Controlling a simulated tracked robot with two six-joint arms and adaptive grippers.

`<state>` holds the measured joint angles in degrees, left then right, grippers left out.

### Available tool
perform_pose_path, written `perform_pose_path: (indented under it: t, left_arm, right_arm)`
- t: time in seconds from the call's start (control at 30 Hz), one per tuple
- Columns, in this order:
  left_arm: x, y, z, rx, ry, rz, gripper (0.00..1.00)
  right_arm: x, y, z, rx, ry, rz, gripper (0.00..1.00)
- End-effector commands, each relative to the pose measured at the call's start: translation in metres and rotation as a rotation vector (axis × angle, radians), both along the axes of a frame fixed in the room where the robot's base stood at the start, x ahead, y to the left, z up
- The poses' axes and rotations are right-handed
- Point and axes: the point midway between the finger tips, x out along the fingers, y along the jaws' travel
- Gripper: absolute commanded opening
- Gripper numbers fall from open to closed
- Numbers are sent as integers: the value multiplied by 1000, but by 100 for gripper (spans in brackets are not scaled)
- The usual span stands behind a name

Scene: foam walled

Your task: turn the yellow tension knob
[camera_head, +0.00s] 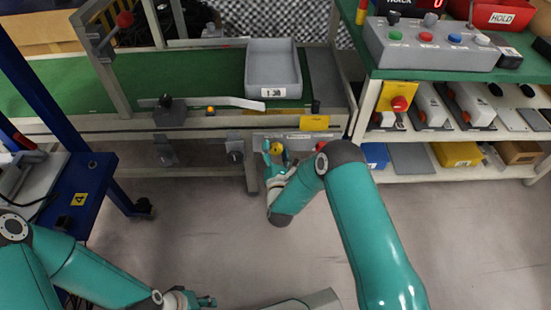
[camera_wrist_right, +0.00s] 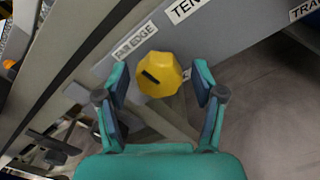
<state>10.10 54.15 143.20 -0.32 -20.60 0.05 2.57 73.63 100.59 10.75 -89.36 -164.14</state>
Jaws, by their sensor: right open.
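The yellow knob (camera_wrist_right: 160,75) has a lobed rim and a dark slanted mark on its face. It sits on a grey panel on the front of the conveyor frame. My right gripper (camera_wrist_right: 158,95) is open, with one finger on each side of the knob and a visible gap on both sides. In the head view the knob (camera_head: 277,147) shows small beside my right gripper (camera_head: 270,160), partly covered by it. My left gripper (camera_head: 203,301) is low at the bottom edge, away from the conveyor; its jaws are too small to read.
A grey tray (camera_head: 273,72) rests on the green conveyor belt (camera_head: 205,78). A red button (camera_head: 321,146) is close right of the knob. A shelf unit (camera_head: 440,160) with a control box (camera_head: 432,44) stands right, a blue table (camera_head: 86,190) left. The floor between is clear.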

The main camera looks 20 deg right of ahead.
Motion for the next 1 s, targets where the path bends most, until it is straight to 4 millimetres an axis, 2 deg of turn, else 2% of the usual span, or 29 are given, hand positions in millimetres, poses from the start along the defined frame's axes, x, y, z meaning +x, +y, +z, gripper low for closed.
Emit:
perform_pose_path:
  t: [0.17, 0.6, 0.8, 1.0]
  left_arm:
    - [0, 0, 0, 0, 0, 0, 40]
    - [0, 0, 0, 0, 0, 0, 40]
    - [0, 0, 0, 0, 0, 0, 40]
    - [0, 0, 0, 0, 1, 0, 40]
  right_arm:
    - [-16, 4, 0, 1, 2, 0, 68]
    - [-96, 26, -2, 0, 5, 5, 68]
    - [-113, 29, -3, 0, 4, 3, 68]
    - [-115, 30, -2, 1, 2, 2, 68]
